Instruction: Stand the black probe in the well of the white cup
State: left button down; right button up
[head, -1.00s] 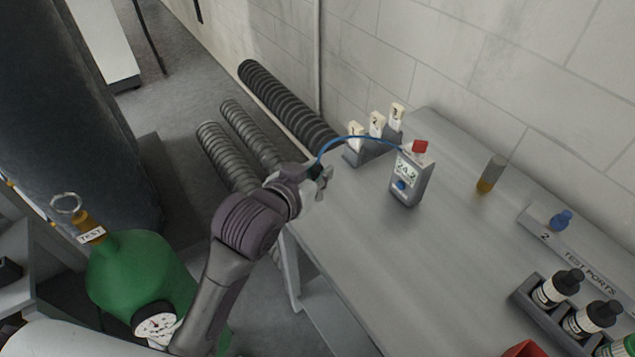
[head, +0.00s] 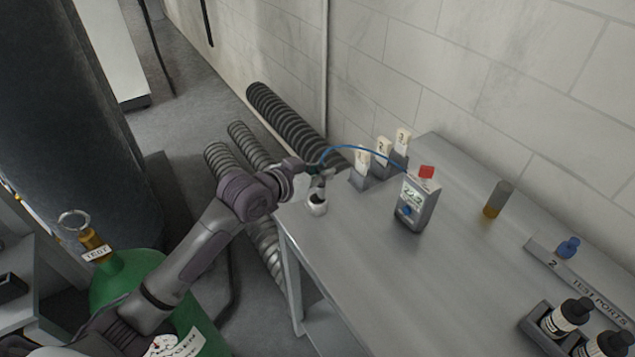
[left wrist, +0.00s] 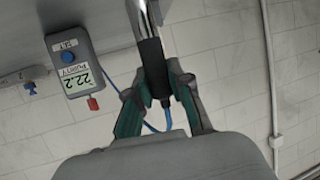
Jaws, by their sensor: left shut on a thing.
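My left gripper (head: 318,176) is shut on the black probe (left wrist: 153,68). The probe's bright metal shaft (left wrist: 142,18) runs out of the top of the left wrist view, so its tip is hidden there. The white cup (head: 317,209) stands upright at the near left corner of the table, with a dark well in its top. My gripper is just above the cup; I cannot tell whether the probe tip is inside the well. A blue cable (head: 352,147) arches from the probe to the grey meter (head: 416,205). My right gripper is not in view.
The grey table (head: 370,270) is clear between the cup and the meter. A rack of numbered white pieces (head: 383,152) stands behind the cup. An amber vial (head: 497,199) and dropper bottles (head: 566,317) stand farther right. A green cylinder (head: 140,270) is at the lower left.

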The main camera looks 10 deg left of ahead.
aim_at(318, 186)
pick_arm(q)
jog(key=shift+w+a+f, duration=0.2)
jog(key=shift+w+a, duration=0.05)
jog(key=shift+a, duration=0.05)
jog(key=shift+f, duration=0.3)
notch_tip(318, 186, down, 3)
jog(key=shift+f+p, duration=0.1)
jog(key=shift+p, duration=0.3)
jog(key=shift+f, duration=0.2)
jog(key=shift+f, duration=0.2)
jog(key=c, duration=1.1)
grip_release()
jog(key=shift+o, duration=0.2)
jog(key=shift+r, duration=0.1)
